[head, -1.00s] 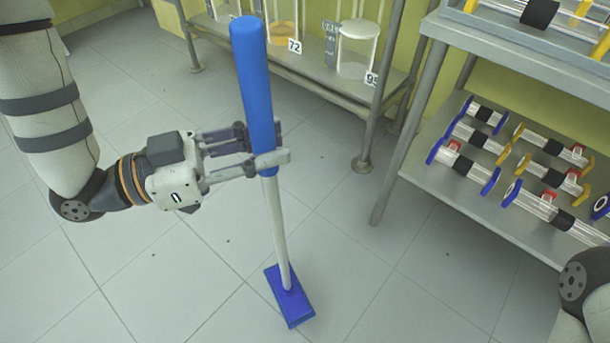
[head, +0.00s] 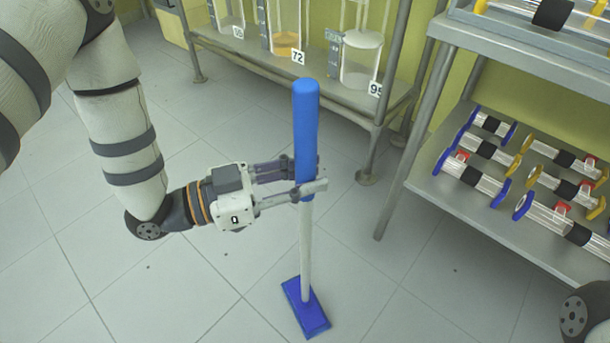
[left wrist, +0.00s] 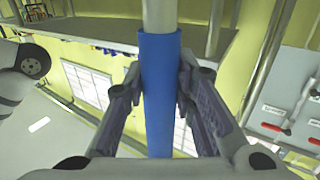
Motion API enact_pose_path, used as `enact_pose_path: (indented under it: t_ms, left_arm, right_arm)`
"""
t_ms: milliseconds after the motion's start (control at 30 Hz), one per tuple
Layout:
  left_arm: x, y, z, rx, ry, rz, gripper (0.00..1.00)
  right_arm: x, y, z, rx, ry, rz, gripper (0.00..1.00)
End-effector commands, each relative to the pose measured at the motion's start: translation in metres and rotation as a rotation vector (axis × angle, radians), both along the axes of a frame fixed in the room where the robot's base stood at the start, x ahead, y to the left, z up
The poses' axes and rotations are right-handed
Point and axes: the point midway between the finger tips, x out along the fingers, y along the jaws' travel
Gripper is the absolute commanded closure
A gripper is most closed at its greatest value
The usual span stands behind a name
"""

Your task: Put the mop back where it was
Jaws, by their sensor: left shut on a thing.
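The mop has a thick blue grip (head: 306,125), a pale grey shaft (head: 305,245) and a flat blue head (head: 306,307). It stands nearly upright over the tiled floor in the head view. I cannot tell whether its head touches the floor. My left gripper (head: 305,180) is shut on the lower part of the blue grip. The left wrist view shows the blue grip (left wrist: 158,95) between both fingers, with the pale shaft above it in the picture. My right gripper is out of view.
A low metal shelf (head: 235,58) with numbered glass vessels stands behind the mop. A grey rack (head: 440,200) with several glass tubes with coloured flanges stands at right. The tiled floor (head: 400,300) between mop and rack is clear. My right arm shows at the lower right edge.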

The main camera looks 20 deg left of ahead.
Motion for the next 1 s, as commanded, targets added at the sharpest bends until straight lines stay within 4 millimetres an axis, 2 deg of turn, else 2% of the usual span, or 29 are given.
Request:
enact_pose_path:
  t_ms: [200,233,300,633,767,1000]
  left_arm:
    - [0.000,0.000,-0.001,-0.004,-0.002,0.000,1.00]
    - [0.000,0.000,-0.002,-0.001,0.001,0.000,0.71]
    - [0.000,0.000,-0.002,-0.001,0.001,0.000,0.56]
    - [0.000,0.000,0.003,-0.001,-0.001,0.000,0.56]
    - [-0.015,0.020,0.001,0.000,0.005,0.003,0.56]
    - [-0.057,0.070,0.002,-0.001,0.003,0.002,0.56]
  right_arm:
    - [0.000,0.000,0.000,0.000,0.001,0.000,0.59]
    - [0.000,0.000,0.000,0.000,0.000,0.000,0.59]
    - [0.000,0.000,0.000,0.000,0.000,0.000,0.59]
    - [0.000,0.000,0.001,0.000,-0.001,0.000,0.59]
    - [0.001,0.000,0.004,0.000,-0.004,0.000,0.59]
    - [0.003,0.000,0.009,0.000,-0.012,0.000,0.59]
